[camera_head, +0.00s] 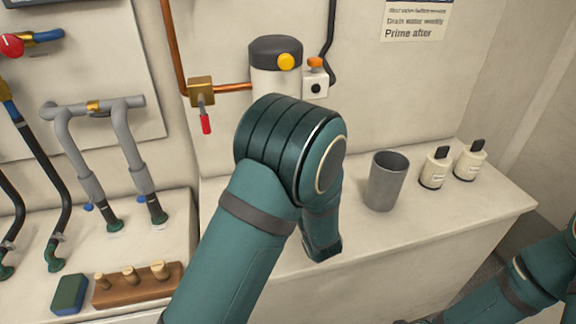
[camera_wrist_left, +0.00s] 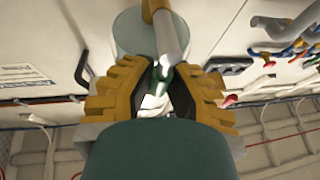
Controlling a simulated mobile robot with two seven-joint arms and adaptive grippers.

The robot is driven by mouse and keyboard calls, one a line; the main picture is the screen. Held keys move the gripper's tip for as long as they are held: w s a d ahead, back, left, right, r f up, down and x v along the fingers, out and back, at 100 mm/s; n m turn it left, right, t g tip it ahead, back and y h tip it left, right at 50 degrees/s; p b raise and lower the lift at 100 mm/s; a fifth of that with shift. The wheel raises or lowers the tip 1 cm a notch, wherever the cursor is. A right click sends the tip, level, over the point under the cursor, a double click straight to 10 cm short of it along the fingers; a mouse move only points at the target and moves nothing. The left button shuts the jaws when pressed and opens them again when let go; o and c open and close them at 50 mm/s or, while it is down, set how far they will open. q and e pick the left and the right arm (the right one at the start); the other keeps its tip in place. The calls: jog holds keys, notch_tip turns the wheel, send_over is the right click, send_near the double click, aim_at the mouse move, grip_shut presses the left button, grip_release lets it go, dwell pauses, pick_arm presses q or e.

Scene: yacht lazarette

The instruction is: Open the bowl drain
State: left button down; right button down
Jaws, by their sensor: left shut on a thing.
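The filter unit (camera_head: 272,80) stands against the back wall, with a black cap, a yellow knob and a pale body. My left arm covers its lower part in the head view, so the bowl and drain are hidden there. In the left wrist view my left gripper (camera_wrist_left: 166,80) is shut with its ribbed fingertips close together around the small bowl drain (camera_wrist_left: 160,73), which shows green and pale between them. A grey cylindrical part (camera_wrist_left: 170,38) and a pale round shape lie just beyond the fingertips. How far the drain is turned cannot be told. My right gripper is out of view.
A brass valve with a red lever (camera_head: 205,124) sits on the copper pipe left of the filter. A grey cup (camera_head: 387,181) and two small bottles (camera_head: 435,167) stand on the ledge to the right. Hoses and a wooden plug block (camera_head: 135,288) are at left.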

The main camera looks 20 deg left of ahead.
pick_arm(q)
jog(key=shift+n, duration=0.4)
jog(key=c, duration=0.9)
grip_release()
jog(key=shift+a, duration=0.1)
jog(key=v, duration=0.7)
jog(key=shift+s+d, duration=0.15)
jog(key=shift+d, duration=0.05)
